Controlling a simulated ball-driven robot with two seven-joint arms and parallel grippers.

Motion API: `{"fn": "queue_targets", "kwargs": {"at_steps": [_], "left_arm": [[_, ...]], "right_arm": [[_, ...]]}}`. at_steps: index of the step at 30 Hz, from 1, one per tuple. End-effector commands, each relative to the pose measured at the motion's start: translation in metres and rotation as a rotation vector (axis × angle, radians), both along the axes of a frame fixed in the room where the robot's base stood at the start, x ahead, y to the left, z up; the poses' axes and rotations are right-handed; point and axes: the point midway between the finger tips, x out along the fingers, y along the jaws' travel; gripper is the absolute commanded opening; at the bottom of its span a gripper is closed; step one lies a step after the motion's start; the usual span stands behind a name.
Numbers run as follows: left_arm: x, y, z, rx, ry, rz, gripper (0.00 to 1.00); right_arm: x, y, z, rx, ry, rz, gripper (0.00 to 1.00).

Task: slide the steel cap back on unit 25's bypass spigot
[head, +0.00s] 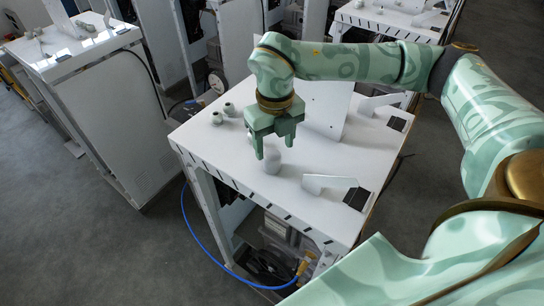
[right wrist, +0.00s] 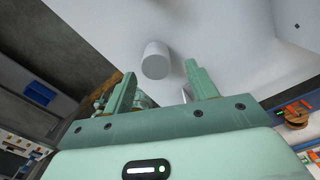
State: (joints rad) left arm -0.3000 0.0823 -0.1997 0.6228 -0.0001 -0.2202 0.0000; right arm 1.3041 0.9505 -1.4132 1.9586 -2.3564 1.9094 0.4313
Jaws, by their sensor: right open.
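A plain pale grey cylinder (head: 271,162) stands on the white top of the near unit (head: 225,155). I cannot tell whether it is the steel cap or the spigot, possibly capped. My right gripper (head: 274,149) points down just above and around it, open. In the right wrist view the cylinder (right wrist: 155,60) shows beyond the open, empty fingers (right wrist: 160,74), between their lines and nearer the left finger. Two small grey fittings (head: 217,117) (head: 229,108) sit at the top's far left corner. No unit number is readable. My left gripper is out of view.
A white angled bracket (head: 328,183) lies right of the cylinder, and another (head: 378,103) stands farther back. An upright white panel (head: 327,108) rises behind the gripper. A blue hose (head: 197,226) runs down the unit's left side. The front left of the top is clear.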

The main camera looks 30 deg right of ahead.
Motion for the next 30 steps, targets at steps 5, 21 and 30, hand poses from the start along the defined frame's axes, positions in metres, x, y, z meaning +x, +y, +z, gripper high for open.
{"fn": "queue_targets", "kwargs": {"at_steps": [5, 21, 30], "left_arm": [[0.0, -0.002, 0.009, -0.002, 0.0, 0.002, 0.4], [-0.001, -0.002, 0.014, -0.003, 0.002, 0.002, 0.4], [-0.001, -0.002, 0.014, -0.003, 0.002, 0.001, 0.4]], "right_arm": [[0.0, 0.004, -0.019, 0.0, 0.006, 0.0, 0.58], [0.001, 0.005, -0.054, 0.0, 0.0, 0.001, 0.38], [0.001, 0.005, -0.054, 0.0, 0.0, 0.0, 0.13]]}}
